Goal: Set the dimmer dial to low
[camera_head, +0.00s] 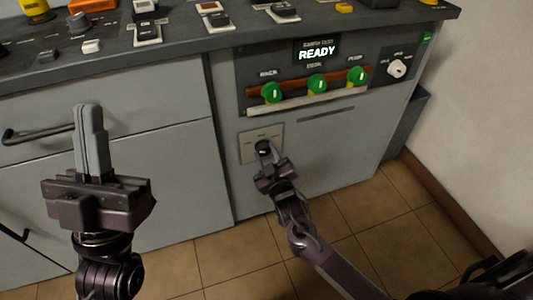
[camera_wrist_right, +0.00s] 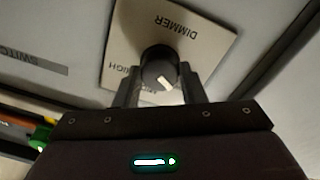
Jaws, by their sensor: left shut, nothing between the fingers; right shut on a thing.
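The dimmer dial (camera_head: 263,147) is a black round knob on a beige plate (camera_head: 276,132) on the grey cabinet front. My right gripper (camera_head: 266,158) is shut on the dial. The right wrist view shows the dial (camera_wrist_right: 158,66) between the two fingers, upside down. The plate there reads DIMMER and HIGH. A white mark on the dial points toward the lower right of that picture. The low label cannot be made out. My left gripper (camera_head: 91,125) is shut and empty, pointing up before the left drawers.
Above the dial is a panel with several green knobs (camera_head: 317,84), a READY display (camera_head: 317,52) and a white rotary knob (camera_head: 397,68). The countertop (camera_head: 190,43) carries several small devices. A wall (camera_head: 480,120) stands at the right. The tiled floor in front is clear.

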